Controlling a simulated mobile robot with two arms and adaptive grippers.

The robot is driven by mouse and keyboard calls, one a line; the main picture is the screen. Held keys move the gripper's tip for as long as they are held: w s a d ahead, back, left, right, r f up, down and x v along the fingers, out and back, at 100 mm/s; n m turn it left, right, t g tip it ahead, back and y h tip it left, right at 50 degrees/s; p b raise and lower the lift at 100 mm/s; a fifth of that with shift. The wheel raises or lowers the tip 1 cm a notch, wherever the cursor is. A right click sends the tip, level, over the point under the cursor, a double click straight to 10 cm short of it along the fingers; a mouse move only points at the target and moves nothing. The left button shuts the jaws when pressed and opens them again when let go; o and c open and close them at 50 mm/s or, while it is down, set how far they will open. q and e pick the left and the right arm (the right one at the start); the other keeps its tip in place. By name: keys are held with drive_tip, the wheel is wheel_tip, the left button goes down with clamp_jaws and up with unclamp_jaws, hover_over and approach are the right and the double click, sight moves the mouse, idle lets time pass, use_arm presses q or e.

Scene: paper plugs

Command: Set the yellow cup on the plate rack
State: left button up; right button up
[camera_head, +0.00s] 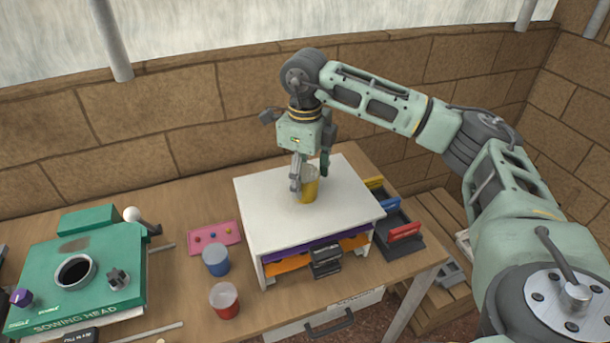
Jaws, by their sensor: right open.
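The yellow cup (309,191) stands upright on the white top of a low rack (262,212) on the wooden table. The rack has purple and orange layers under its top. My right gripper (310,178) reaches down from above, open, with its fingers on either side of the cup. One finger covers the cup's left part, and I cannot tell whether the fingers touch it. My left gripper is not in view.
A blue cup (215,261) and a red cup (224,301) stand left of the rack. A pink tray (215,238) with small pieces lies behind them. A green sowing head (45,270) fills the left. Dark bins (402,249) sit right of the rack.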

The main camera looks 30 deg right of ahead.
sight(304, 173)
drive_tip(key=shift+r, duration=0.1)
drive_tip(key=shift+r, duration=0.25)
wheel_tip(304, 173, up, 12)
drive_tip(key=shift+f+b, duration=0.15)
drive_tip(key=shift+b, duration=0.25)
drive_tip(key=shift+f, duration=0.1)
